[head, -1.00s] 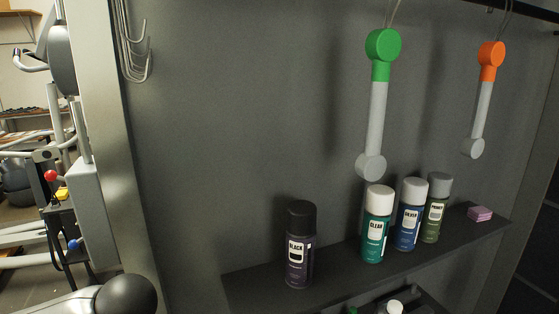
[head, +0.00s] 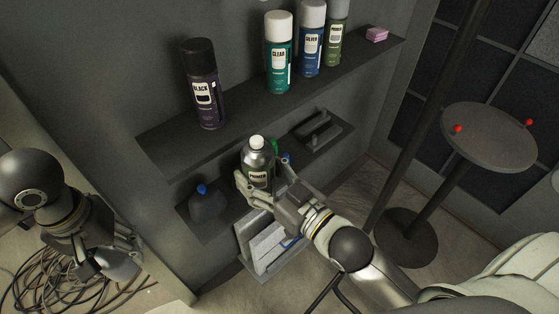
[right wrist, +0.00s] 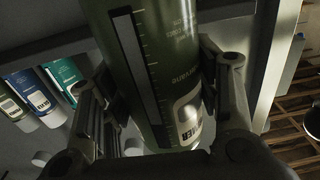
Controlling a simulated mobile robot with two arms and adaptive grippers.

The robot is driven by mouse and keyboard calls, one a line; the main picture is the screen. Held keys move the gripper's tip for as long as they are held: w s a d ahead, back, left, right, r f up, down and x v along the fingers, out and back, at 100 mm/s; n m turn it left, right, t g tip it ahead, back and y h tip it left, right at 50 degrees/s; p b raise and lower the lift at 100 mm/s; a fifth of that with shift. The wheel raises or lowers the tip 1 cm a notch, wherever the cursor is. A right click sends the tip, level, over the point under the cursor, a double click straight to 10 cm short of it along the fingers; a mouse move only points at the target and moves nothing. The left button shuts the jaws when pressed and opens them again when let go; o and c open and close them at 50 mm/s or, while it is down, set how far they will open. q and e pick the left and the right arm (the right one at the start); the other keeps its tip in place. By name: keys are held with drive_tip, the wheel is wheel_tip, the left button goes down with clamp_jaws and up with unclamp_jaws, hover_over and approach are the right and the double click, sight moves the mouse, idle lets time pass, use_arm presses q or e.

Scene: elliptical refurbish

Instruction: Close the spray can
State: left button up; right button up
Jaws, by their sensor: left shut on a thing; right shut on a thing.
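A spray can (head: 257,164) with a dark green-grey body, a pale label and a white top stands upright at the lower shelf. In the right wrist view the dark green can (right wrist: 158,75) fills the space between the fingers. My right gripper (head: 261,187) is shut around the can's body. Its fingers lie on both sides. The can's base is hidden, so I cannot tell whether it touches the shelf. My left gripper (head: 100,266) is low at the far left, apart from the can, shut on a small dark object that I cannot identify.
A dark blue-capped container (head: 207,203) sits on a lower shelf. A pole and round stand (head: 490,137) are at right. Cables (head: 45,285) lie at lower left.

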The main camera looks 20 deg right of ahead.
drive_tip(key=shift+s+a+f+n+g+y, duration=0.1)
drive_tip(key=shift+a+n+g+y, duration=0.5)
drive_tip(key=shift+a, duration=0.3)
drive_tip(key=shift+s+a+f+n+g+y, duration=0.15)
drive_tip(key=shift+a+n+g+y, duration=0.2)
drive_tip(key=shift+a+y, duration=0.45)
drive_tip(key=shift+s+a+f+n+g+y, duration=0.1)
drive_tip(key=shift+a+n+g+y, duration=0.25)
drive_tip(key=shift+a+n+y, duration=0.45)
drive_tip(key=shift+a+m, duration=0.15)
drive_tip(key=shift+m, duration=0.1)
use_arm(q)
drive_tip(key=w+d+r+n, duration=0.3)
drive_tip(key=d+r+n, duration=0.2)
drive_tip(key=d+r, duration=0.4)
drive_tip(key=w+d+r+n, duration=0.3)
drive_tip(key=d+r+n, duration=0.3)
drive_tip(key=d, duration=0.8)
wheel_tip(320, 180, up, 3)
drive_tip(key=shift+w+d+r, duration=0.2)
drive_tip(key=shift+w+d, duration=0.05)
drive_tip(key=shift+f, duration=2.05)
